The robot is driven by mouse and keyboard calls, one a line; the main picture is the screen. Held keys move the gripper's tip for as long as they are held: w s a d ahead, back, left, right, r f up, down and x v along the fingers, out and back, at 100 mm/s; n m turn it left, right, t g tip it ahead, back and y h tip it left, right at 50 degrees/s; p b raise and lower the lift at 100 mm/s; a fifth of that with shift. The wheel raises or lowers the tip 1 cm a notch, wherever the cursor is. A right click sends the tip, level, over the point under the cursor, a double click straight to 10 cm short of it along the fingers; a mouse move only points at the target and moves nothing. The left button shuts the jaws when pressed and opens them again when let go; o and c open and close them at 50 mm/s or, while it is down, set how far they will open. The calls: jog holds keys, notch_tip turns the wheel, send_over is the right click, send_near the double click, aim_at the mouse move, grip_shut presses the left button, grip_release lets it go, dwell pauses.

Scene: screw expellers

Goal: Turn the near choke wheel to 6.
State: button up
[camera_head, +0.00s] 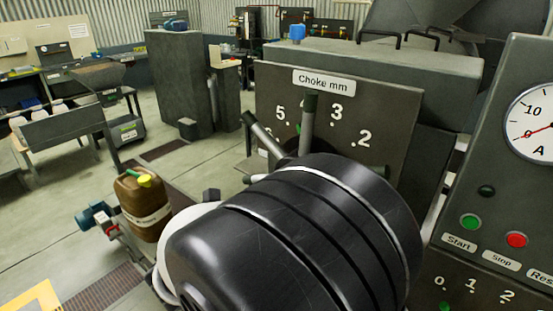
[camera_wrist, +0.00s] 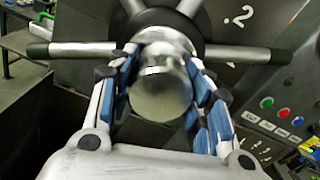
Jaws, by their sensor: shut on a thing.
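The choke wheel shows in the head view as spokes in front of a dial plate (camera_head: 392,95) labelled "Choke mm". A spoke (camera_head: 307,132) with a dark green tip points up and largely covers a digit between 5 and 3. Another dark-tipped spoke (camera_head: 262,132) points up and left. The digits 5, 3 and 2 are readable; a digit below the 5 is partly hidden. In the wrist view my gripper (camera_wrist: 160,60) is shut around the wheel's round metal hub (camera_wrist: 160,95), with blue pads on both sides. My black arm hides the hub in the head view.
A control panel (camera_head: 500,190) with a gauge and green and red buttons stands close on the right. A brown jerrycan (camera_head: 140,208) stands at lower left. Open floor lies to the left.

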jog(key=n+p, duration=0.2)
jog(key=p, duration=0.3)
jog(key=n+p, duration=0.3)
jog(key=p, duration=0.2)
jog(key=shift+r+p, duration=0.35)
jog(key=shift+r, duration=0.05)
jog(key=n+p, duration=0.1)
jog(key=p, duration=0.1)
jog(key=n+p, duration=0.2)
jog(key=shift+f+n+p, duration=0.2)
jog(key=shift+n+p, duration=0.1)
jog(key=shift+p, duration=0.1)
jog(key=shift+n+p, duration=0.5)
jog(key=shift+p, duration=0.05)
jog(key=shift+f, duration=0.15)
jog(key=o, duration=1.5)
jog(key=v, duration=1.2)
